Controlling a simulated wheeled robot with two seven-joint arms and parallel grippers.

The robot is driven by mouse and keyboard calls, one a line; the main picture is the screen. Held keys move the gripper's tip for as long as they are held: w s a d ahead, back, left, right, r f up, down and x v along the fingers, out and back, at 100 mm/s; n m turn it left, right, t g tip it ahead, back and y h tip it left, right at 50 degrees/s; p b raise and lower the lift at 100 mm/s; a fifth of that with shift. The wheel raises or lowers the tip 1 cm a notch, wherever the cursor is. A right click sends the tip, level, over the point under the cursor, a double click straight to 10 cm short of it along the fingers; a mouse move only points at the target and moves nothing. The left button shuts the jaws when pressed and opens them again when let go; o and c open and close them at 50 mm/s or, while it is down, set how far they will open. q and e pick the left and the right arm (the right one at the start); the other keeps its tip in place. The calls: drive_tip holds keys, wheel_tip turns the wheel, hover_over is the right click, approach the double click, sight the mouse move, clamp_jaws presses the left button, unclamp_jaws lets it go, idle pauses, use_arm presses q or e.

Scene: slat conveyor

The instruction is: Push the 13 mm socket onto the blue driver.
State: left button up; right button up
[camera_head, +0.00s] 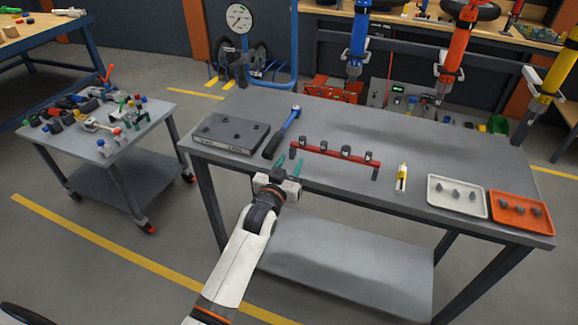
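A red rail (335,158) on the grey table holds several small dark sockets (324,145) in a row. Their size marks are too small to read, so I cannot tell which is the 13 mm one. A blue driver (358,38) hangs above the table's back edge, its lower end near the tabletop. My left gripper (289,164) is at the table's front edge, just left of and in front of the rail's left end. Its two teal fingers are apart with nothing between them. My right gripper is not in view.
A yellow bottle (402,178), a white tray (457,210) and an orange tray (548,228) lie right. Red (457,45) and yellow (556,75) drivers hang nearby. The table's back middle is clear.

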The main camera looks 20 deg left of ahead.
sight(301, 143)
use_arm(q)
drive_tip(key=w+b, duration=0.4)
drive_tip(key=w, duration=0.3)
drive_tip(key=shift+w+d+f, duration=0.1)
drive_tip(key=shift+w+d, duration=0.05)
drive_tip(key=shift+w, duration=0.2)
drive_tip(key=shift+w+b, duration=0.4)
drive_tip(key=shift+w, duration=0.2)
drive_tip(key=c, duration=0.8)
drive_tip(key=shift+r+p, duration=1.6)
drive_tip(key=shift+r, duration=0.1)
